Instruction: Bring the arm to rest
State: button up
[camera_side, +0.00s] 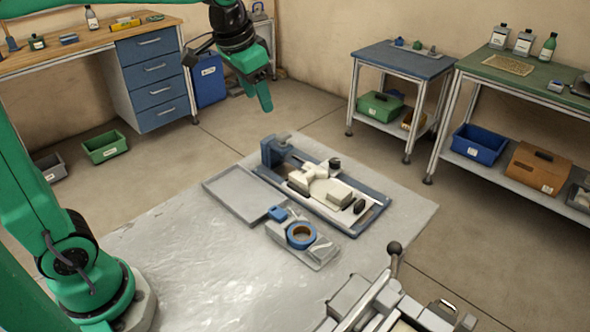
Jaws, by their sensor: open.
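My gripper (262,92) hangs at the top middle of the side view, at the end of my green arm. Its green fingers point down and it is open, with nothing visible between them. It is high above the floor and apart from everything on the work surface. A blue tape reel (301,235) with a tan inner ring sits on a small grey fixture (322,252) below and to the right of my gripper.
A blue-based machine (268,153) with white parts and an empty grey tray (236,194) stand on the pale work surface (170,250). A lever with a black knob (394,248) rises at the front right. Benches line the back. The surface's left part is clear.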

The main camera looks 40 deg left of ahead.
jog(key=s+f+n+t, duration=0.1)
jog(key=s+f, duration=0.1)
jog(key=s, duration=0.6)
jog(key=s+f+n+t, duration=0.1)
jog(key=s+f, duration=0.2)
jog(key=s, duration=0.6)
jog(key=shift+s+a+f, duration=0.2)
jog(key=shift+a+f, duration=0.05)
jog(key=shift+a, duration=0.2)
